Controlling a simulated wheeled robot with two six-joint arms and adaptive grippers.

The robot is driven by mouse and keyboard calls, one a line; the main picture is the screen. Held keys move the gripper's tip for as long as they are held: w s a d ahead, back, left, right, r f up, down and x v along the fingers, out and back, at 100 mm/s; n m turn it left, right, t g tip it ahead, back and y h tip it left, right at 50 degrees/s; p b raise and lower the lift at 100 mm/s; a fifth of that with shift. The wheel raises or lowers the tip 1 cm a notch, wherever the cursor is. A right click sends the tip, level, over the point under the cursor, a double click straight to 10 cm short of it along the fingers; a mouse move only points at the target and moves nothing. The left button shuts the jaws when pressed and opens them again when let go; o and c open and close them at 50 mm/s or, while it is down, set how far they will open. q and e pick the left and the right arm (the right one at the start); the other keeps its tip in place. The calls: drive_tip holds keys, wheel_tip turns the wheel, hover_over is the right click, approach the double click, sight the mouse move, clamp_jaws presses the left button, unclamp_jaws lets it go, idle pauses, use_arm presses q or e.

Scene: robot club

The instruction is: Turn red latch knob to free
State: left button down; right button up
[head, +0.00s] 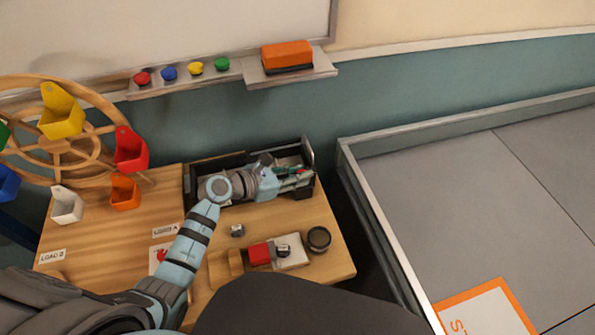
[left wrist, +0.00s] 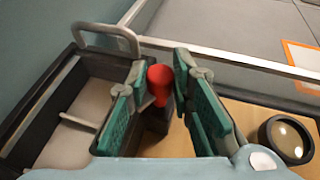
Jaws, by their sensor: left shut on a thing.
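The red latch knob (left wrist: 159,80) stands upright at the near right corner of a black open box, in the left wrist view. My left gripper (left wrist: 161,92) has its two green-padded fingers on either side of the knob and is shut on it. The head view shows the same gripper (head: 302,174) reaching over the right end of the black box (head: 218,160). The gripper mostly hides the knob there. The box also shows in the left wrist view (left wrist: 28,108), with a grey handle (left wrist: 108,29) at its end. My right gripper is not in view.
On the wooden table (head: 110,222), a red block (head: 260,253), a pale plate (head: 297,252) and a round black lens piece (head: 318,239) lie in front of the box. A wooden wheel (head: 65,147) with coloured buckets stands left. A low-walled grey floor area lies right.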

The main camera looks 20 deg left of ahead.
use_arm(q)
drive_tip(key=n+y+p, duration=0.1)
drive_tip(key=p, duration=0.1)
drive_tip(key=n+t+y+p, duration=0.1)
drive_tip(key=y+p, duration=0.1)
drive_tip(key=p, duration=0.1)
drive_tip(key=n+t+y+p, duration=0.1)
drive_tip(key=n+p, duration=0.1)
drive_tip(key=shift+s+d+r+p, duration=0.15)
drive_tip(key=shift+d+r+p, duration=0.1)
drive_tip(key=shift+r+p, duration=0.05)
drive_tip(key=shift+f+n+t+y+p, duration=0.25)
drive_tip(key=shift+n+t+y+p, duration=0.25)
drive_tip(key=shift+n+y+p, duration=0.55)
drive_tip(key=c, duration=1.4)
unclamp_jaws()
drive_tip(key=shift+s, duration=0.15)
drive_tip(key=v, duration=1.1)
drive_tip(key=shift+s+r, duration=0.2)
drive_tip(key=shift+s, duration=0.15)
